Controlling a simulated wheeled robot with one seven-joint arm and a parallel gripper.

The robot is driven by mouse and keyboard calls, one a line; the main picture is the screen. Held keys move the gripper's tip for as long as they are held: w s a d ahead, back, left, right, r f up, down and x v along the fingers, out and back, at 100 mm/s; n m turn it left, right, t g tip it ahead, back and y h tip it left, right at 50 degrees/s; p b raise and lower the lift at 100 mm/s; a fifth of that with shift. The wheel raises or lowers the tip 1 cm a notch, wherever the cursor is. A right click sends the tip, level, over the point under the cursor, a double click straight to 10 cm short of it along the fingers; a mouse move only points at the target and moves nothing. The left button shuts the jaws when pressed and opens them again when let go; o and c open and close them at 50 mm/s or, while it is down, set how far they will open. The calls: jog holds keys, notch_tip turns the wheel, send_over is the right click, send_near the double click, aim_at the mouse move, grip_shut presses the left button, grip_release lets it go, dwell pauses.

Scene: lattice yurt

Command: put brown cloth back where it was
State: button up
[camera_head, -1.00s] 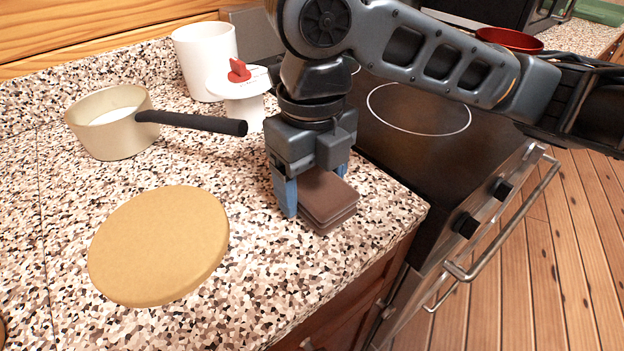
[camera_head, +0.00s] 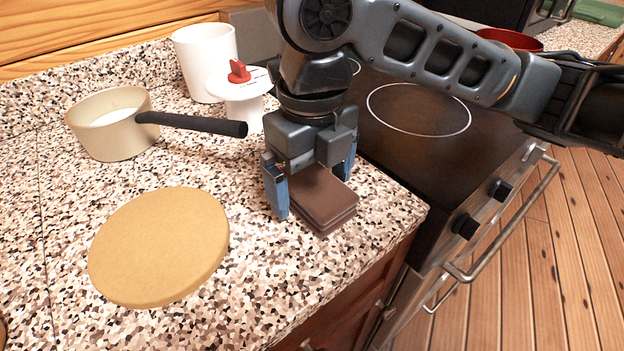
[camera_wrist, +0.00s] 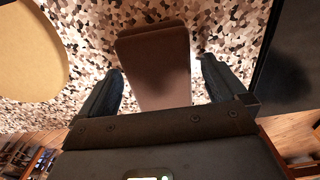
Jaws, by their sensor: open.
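The folded brown cloth (camera_head: 322,203) lies flat on the speckled countertop, near its front right corner beside the stove. My gripper (camera_head: 312,190) is low over the cloth, with a blue finger on each side of it. In the wrist view the cloth (camera_wrist: 156,62) lies between the two open fingers (camera_wrist: 166,85), with a gap on both sides. The back part of the cloth is hidden under my gripper in the head view.
A round tan board (camera_head: 158,246) lies to the left. A beige pot (camera_head: 112,125) with a black handle, a white canister (camera_head: 205,62) and a white item with a red knob (camera_head: 243,90) stand behind. The stove (camera_head: 420,125) is at the right.

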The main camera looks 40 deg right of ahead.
aim_at(312, 181)
notch_tip(312, 181, up, 12)
jog(key=p, duration=0.1)
jog(key=shift+f, duration=0.25)
dwell(0.5)
